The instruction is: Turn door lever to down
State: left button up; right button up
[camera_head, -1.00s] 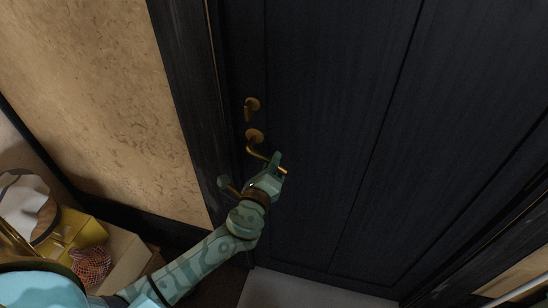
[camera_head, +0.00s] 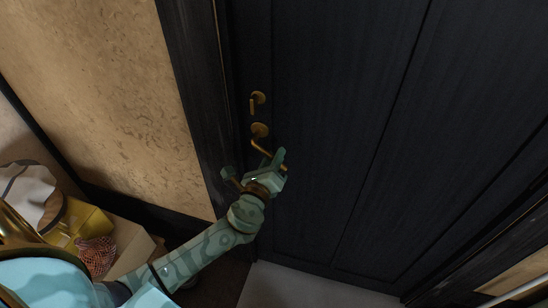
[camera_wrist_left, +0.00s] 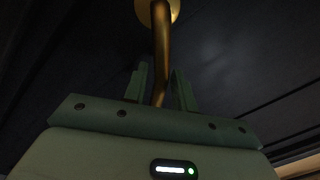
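The brass door lever (camera_head: 264,148) is on the dark door, below a smaller brass fitting. Its handle slopes down to the right from its round plate (camera_head: 260,130). My left gripper (camera_head: 279,160) is at the handle's outer part and hides some of it; the brass tip shows just past the fingers. In the left wrist view the lever (camera_wrist_left: 161,50) runs down between the two fingers of my left gripper (camera_wrist_left: 162,88). The fingers stand apart, with a gap visible on each side of the lever. My right gripper is not in view.
The dark door (camera_head: 350,120) fills the middle and right. A brass latch fitting (camera_head: 257,102) sits above the lever. The dark frame (camera_head: 196,90) and tan clay wall (camera_head: 110,90) are at left. A yellow box (camera_head: 88,222) and a red netted item (camera_head: 97,252) lie at lower left.

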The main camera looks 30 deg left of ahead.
pick_arm(q)
jog(key=shift+s+f, duration=0.1)
jog(key=shift+s, duration=0.05)
jog(key=s+d, duration=0.3)
jog(key=s, duration=1.2)
jog(key=shift+s+f, duration=0.25)
jog(key=shift+s, duration=0.15)
